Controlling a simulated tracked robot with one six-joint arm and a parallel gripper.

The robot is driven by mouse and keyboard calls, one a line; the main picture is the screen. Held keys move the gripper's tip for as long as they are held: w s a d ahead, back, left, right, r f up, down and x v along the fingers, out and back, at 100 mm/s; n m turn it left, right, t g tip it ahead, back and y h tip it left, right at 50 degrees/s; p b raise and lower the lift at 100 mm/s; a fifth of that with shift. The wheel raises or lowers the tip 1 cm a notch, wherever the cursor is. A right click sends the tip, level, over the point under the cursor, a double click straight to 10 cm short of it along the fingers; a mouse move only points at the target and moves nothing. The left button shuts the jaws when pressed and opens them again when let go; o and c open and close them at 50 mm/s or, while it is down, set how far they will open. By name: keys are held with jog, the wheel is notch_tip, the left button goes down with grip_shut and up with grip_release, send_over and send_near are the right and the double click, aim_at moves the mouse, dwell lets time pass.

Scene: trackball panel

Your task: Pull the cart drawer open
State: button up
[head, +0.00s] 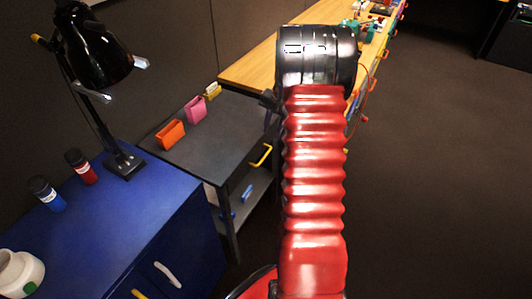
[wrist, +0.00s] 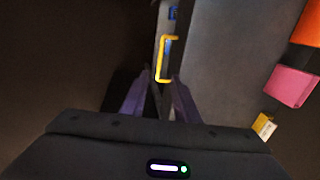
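The dark grey cart (head: 215,135) stands between the blue cabinet and the wooden bench. Its drawer front carries a yellow handle (head: 261,156), and the drawer looks flush with the cart. In the wrist view the yellow handle (wrist: 160,60) lies just ahead of the fingertips, near the cart's edge. My gripper (wrist: 158,88) is open and empty, with its two dark purple fingers apart and pointing toward the handle. I cannot tell whether the fingers touch it. In the head view my red arm hides most of the gripper.
An orange bin (head: 170,134), a pink bin (head: 195,109) and a small yellow item (head: 212,91) sit on the cart top. The blue cabinet (head: 110,240) with a black lamp (head: 92,50) stands at left. The floor (head: 430,170) at right is clear.

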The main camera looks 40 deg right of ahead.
aim_at(265, 156)
jog(key=shift+f, duration=0.1)
jog(key=w+f, duration=0.1)
jog(key=f, duration=0.8)
jog(key=w+a+f, duration=0.1)
jog(key=f, duration=0.3)
jog(key=shift+w+f, duration=0.2)
jog(key=shift+w, duration=0.1)
grip_shut()
dwell(0.4)
